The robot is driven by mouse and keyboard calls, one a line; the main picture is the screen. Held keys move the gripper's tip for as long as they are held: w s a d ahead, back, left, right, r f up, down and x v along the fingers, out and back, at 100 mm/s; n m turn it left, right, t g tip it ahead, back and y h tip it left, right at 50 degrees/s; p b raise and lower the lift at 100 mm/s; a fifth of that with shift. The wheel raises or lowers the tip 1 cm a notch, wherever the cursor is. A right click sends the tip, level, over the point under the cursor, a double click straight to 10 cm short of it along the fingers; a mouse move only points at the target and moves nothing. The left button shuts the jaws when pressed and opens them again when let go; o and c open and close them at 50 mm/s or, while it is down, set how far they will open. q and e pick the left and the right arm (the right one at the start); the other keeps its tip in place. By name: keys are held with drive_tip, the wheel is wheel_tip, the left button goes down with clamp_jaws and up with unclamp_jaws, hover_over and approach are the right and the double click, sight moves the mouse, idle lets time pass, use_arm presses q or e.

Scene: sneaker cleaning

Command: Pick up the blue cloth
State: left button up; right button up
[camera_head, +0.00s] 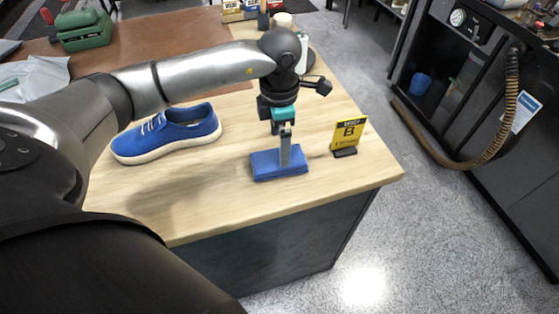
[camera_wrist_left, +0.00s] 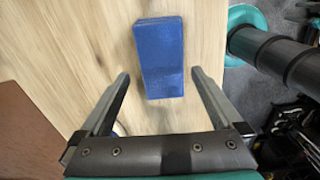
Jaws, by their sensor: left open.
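The blue cloth (camera_head: 266,166) is a folded, flat block lying on the wooden table in the head view, close to the front edge. In the left wrist view the blue cloth (camera_wrist_left: 160,55) lies ahead of the fingers, roughly centred between them. My left gripper (camera_head: 286,161) points down over the cloth, and its fingers hide part of it. In the left wrist view my left gripper (camera_wrist_left: 160,75) is open with nothing between its fingers. I cannot tell from these views how far above the cloth the fingertips are. My right gripper is not in view.
A blue sneaker (camera_head: 170,135) stands on the table left of the cloth. A yellow sign (camera_head: 348,135) stands close to the cloth's right. A brown mat (camera_head: 130,55) covers the back left. The table's front edge (camera_head: 260,222) is near. Bottles and boxes stand at the back.

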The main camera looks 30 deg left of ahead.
use_arm(q)
drive_tip(key=shift+f, duration=0.55)
drive_tip(key=f, duration=0.4)
drive_tip(key=shift+s+f, duration=0.2)
drive_tip(key=shift+f, duration=0.15)
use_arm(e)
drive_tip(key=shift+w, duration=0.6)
use_arm(q)
drive_tip(key=c, duration=1.1)
